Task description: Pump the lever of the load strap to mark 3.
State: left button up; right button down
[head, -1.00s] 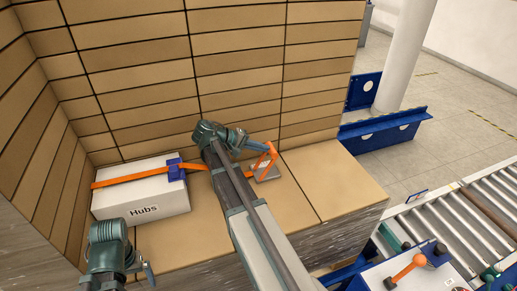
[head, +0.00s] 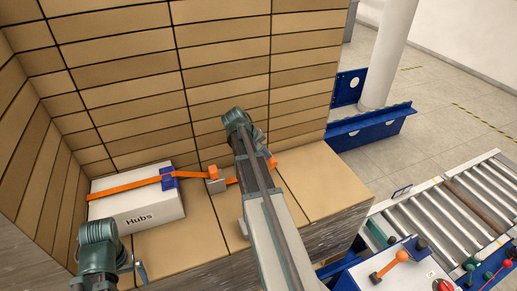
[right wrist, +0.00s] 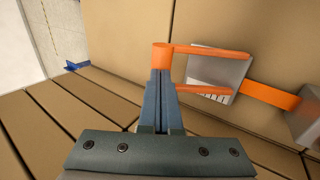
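The orange load strap (head: 125,187) runs over a white box (head: 140,211) marked "Hubs", through a blue fitting (head: 169,180). It passes a small grey block with an orange top (head: 212,175) and continues right behind my right arm. The strap's orange lever (right wrist: 208,53) is a two-armed handle over a grey plate (right wrist: 232,72) with dark marks; its mark is too small to read. My right gripper (right wrist: 161,78) appears shut on the lever's crossbar. In the head view my forearm hides most of the lever. My left gripper (head: 140,268) is at the lower left, its fingers unclear.
Stacked tan cartons (head: 225,85) form walls behind and at the left. The carton top right of my right arm (head: 315,180) is clear.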

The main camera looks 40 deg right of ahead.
jog(key=d+f+y, duration=0.1)
jog(key=d+f+t+y, duration=0.1)
jog(key=d+y, duration=0.1)
jog(key=shift+s+f, duration=0.4)
jog(key=shift+s+d+f+y+b, duration=0.15)
jog(key=shift+d+f+y+b, duration=0.2)
jog(key=shift+f+b, duration=0.3)
jog(key=shift+s+d+f+b, duration=0.1)
jog(key=shift+d+f+b, duration=0.15)
jog(key=shift+f+b, duration=0.25)
jog(key=shift+r, duration=0.1)
jog(key=s+d+p+v, duration=0.1)
jog(key=d+p+v, duration=0.1)
jog(key=p+v, duration=1.1)
jog(key=shift+r+p, duration=0.5)
jog(key=shift+r, duration=0.1)
